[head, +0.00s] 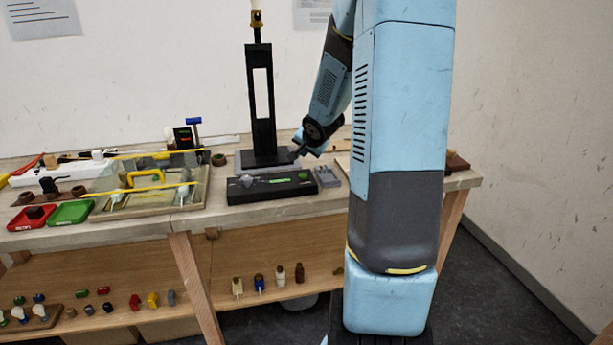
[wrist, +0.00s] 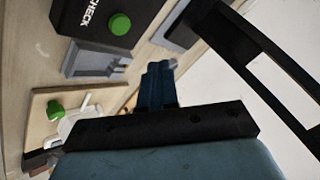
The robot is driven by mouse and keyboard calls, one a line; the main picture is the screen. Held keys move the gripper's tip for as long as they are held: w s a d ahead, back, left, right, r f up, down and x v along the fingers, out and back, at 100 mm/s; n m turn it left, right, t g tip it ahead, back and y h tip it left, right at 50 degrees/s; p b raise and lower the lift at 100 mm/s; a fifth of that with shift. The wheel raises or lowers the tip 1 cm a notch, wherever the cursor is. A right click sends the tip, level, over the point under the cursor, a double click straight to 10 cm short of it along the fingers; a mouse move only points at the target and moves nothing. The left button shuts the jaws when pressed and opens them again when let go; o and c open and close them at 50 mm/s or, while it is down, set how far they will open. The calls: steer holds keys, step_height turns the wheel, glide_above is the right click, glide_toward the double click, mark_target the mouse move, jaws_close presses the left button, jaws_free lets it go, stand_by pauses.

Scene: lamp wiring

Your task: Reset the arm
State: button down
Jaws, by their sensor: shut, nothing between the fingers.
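My gripper (head: 297,152) is beside the base of the black lamp stand (head: 260,100), above the back of the workbench. In the wrist view my gripper (wrist: 158,68) has its blue fingers together with nothing between them. The lamp stand is upright, with a brass socket (head: 256,18) on top. It also shows in the wrist view (wrist: 245,45), on the right. A black box (head: 272,190) with a green light stands in front of the lamp base. The wrist view shows its "CHECK" lettering and a green button (wrist: 120,24).
A grey holder (head: 326,177) sits beside the box. A tray with a yellow handle (head: 146,178), a red bin (head: 32,216) and a green bin (head: 72,213) are on the left. Several small parts stand on the lower shelf (head: 220,275). In the wrist view a wooden board (wrist: 70,105) carries a green knob.

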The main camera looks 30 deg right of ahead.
stand_by(0.4)
steer(key=s+a+r+n+g+h, duration=0.2)
steer(key=s+a+r+n, duration=0.2)
steer(key=s+a+r, duration=0.7)
steer(key=s+a+r+n+y, duration=0.1)
steer(key=s+a+n, duration=0.1)
steer(key=s, duration=0.5)
steer(key=s+a+r+n+g+y, duration=0.1)
steer(key=s+a+r+n, duration=0.1)
steer(key=s+a, duration=0.2)
steer(key=s+a+r+n+y, duration=0.1)
steer(key=s+a+n, duration=0.2)
steer(key=s, duration=0.8)
steer(key=shift+r+y, duration=0.3)
